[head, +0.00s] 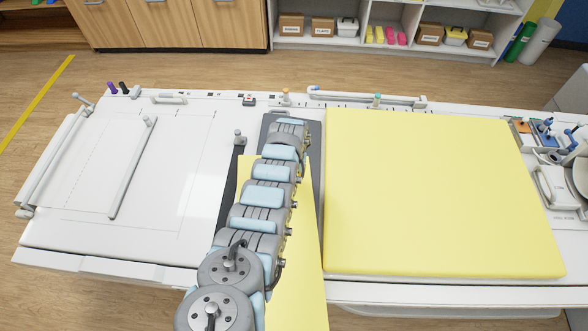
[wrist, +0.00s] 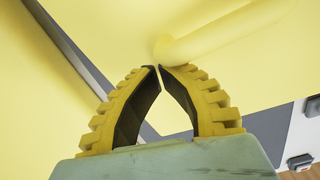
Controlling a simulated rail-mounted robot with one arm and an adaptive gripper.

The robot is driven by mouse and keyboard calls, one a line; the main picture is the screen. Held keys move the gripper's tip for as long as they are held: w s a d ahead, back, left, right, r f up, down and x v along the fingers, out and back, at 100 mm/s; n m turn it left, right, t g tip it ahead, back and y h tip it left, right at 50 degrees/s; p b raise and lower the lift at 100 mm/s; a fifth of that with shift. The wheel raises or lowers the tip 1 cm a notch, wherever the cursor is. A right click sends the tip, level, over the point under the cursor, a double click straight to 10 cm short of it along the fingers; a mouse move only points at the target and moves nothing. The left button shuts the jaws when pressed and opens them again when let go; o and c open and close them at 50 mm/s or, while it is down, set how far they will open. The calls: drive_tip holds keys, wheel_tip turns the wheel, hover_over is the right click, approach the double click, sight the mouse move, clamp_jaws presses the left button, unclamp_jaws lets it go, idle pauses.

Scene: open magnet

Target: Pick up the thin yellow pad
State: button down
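The thin yellow pad (head: 304,270) shows in the head view as a flat yellow sheet, partly behind my arm. It runs from the dark strip in the middle of the table toward the front and covers part of the front edge. My gripper is hidden by my arm in the head view. In the wrist view my gripper (wrist: 159,68) has its two fingertips almost together. A rounded yellow fold of the thin yellow pad (wrist: 215,32) runs into the fingertips and looks pinched there. Yellow fills most of the wrist view behind the fingers.
A thick yellow block (head: 435,190) lies on the table just right of the arm. A white panel with a bar (head: 132,170) is at left. Small fittings and tools (head: 550,135) stand at the far right. Shelves with boxes (head: 400,35) are behind.

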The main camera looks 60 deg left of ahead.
drive_tip(key=shift+s+d+r+p, duration=0.3)
drive_tip(key=shift+d+p, duration=0.2)
drive_tip(key=shift+p, duration=0.4)
drive_tip(key=shift+s+d+f+p, duration=0.15)
drive_tip(key=shift+s+d+p, duration=0.55)
drive_tip(key=shift+p, duration=0.55)
drive_tip(key=shift+d+f, duration=0.1)
drive_tip(key=shift+f, duration=0.1)
